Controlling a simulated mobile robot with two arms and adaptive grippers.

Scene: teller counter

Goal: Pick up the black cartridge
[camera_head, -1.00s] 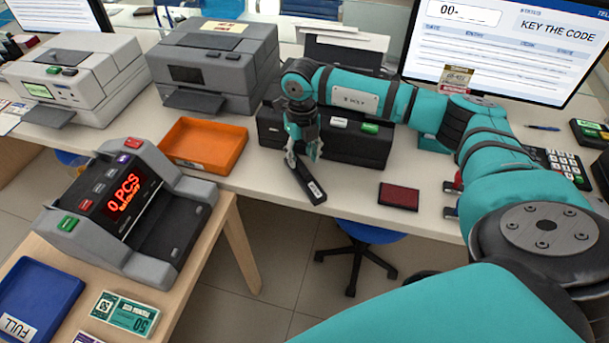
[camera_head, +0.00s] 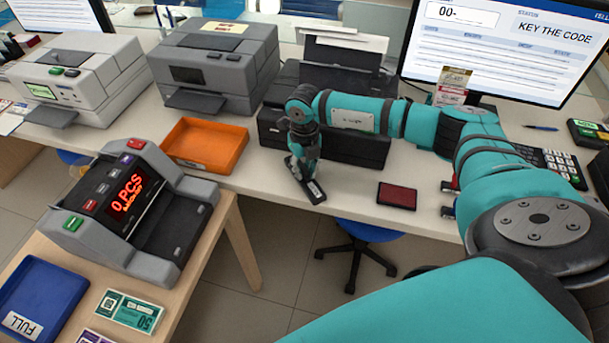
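The black cartridge (camera_head: 315,191) is a slim dark bar with a small pale label at its near end. It lies on the white counter (camera_head: 345,182), in front of the black machine and right of the orange tray. My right gripper (camera_head: 304,174) points down at the cartridge's middle, with its fingertips down at the cartridge's level. The gripper hides part of the cartridge, and I cannot tell whether the fingers press on it. My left gripper is out of view.
A black machine (camera_head: 362,150) stands close behind the gripper. An orange tray (camera_head: 238,150) is to the left, a dark red pad (camera_head: 397,195) to the right. A bill counter (camera_head: 150,265) sits on the lower wooden table. The counter's front edge is close to the cartridge.

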